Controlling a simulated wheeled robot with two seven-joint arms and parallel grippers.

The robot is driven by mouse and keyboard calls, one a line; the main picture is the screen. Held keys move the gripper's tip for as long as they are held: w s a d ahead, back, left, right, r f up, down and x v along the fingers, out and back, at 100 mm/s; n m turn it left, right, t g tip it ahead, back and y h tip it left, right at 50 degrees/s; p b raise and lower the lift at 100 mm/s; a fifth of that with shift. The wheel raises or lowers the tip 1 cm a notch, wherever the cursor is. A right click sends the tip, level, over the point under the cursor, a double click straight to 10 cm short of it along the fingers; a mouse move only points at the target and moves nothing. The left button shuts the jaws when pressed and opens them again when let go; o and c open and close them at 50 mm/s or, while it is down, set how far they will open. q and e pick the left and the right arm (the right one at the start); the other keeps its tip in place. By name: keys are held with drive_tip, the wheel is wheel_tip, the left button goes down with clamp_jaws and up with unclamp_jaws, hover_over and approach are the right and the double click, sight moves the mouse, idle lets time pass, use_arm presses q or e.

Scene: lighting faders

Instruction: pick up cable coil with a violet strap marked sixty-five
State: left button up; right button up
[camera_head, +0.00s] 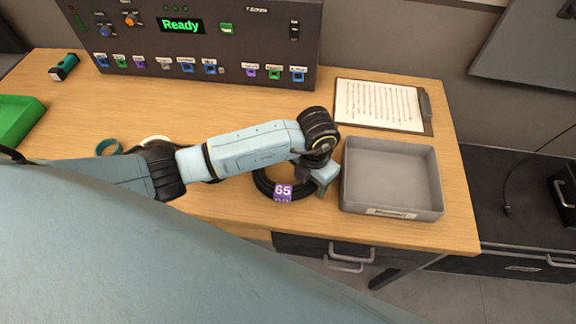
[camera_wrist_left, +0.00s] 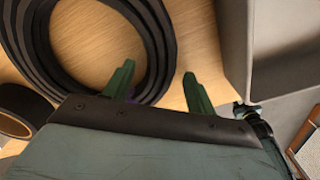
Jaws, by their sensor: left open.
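The black cable coil (camera_head: 262,184) lies on the table left of the grey tray, with a violet strap tag (camera_head: 283,191) reading 65 at its front. My left arm hides part of the coil. My left gripper (camera_head: 323,189) is at the coil's right side, pointing down. In the left wrist view the coil (camera_wrist_left: 161,45) fills the upper left. The open green fingers of my left gripper (camera_wrist_left: 160,78) appear on either side of its band, one toward the ring's opening and one over the outer side. A little violet shows between them. Contact cannot be told. My right gripper is not in view.
The grey tray (camera_head: 391,212) stands close to the right of my gripper. A clipboard (camera_head: 380,106) lies behind it. A control panel (camera_head: 200,45) stands at the back. A teal ring (camera_head: 109,147) and green bin (camera_head: 18,118) are at left.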

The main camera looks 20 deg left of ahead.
use_arm(q)
drive_tip(key=shift+f, duration=0.1)
drive_tip(key=shift+c, duration=0.2)
clamp_jaws()
drive_tip(key=shift+w, duration=0.1)
